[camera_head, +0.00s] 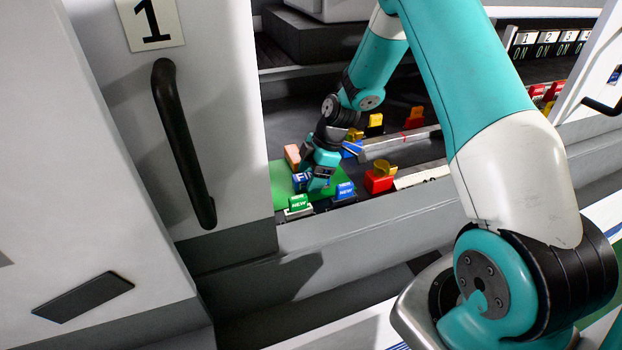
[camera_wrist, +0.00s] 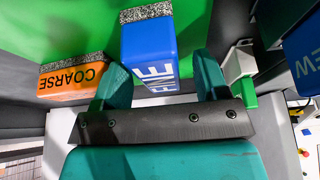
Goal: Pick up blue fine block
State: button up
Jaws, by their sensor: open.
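The blue fine block (camera_wrist: 148,50) has white "FINE" lettering and a speckled grey edge. In the wrist view it stands over green, between the two teal fingers of my open gripper (camera_wrist: 160,80). Gaps show at both sides, and I cannot tell how deep the fingers reach along it. In the head view the blue fine block (camera_head: 299,181) is partly hidden by my gripper (camera_head: 318,180), which points down at it.
An orange "COARSE" block (camera_wrist: 75,80) is close left of the fingers. A green "NEW" block (camera_head: 299,204) and a blue "NEW" block (camera_head: 345,191) stand in front. A red block (camera_head: 379,181) is further right. The machine door (camera_head: 225,100) is at left.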

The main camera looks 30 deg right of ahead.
jog(key=shift+f+b, duration=0.25)
jog(key=shift+b, duration=0.05)
dwell(0.4)
jog(key=c, duration=1.1)
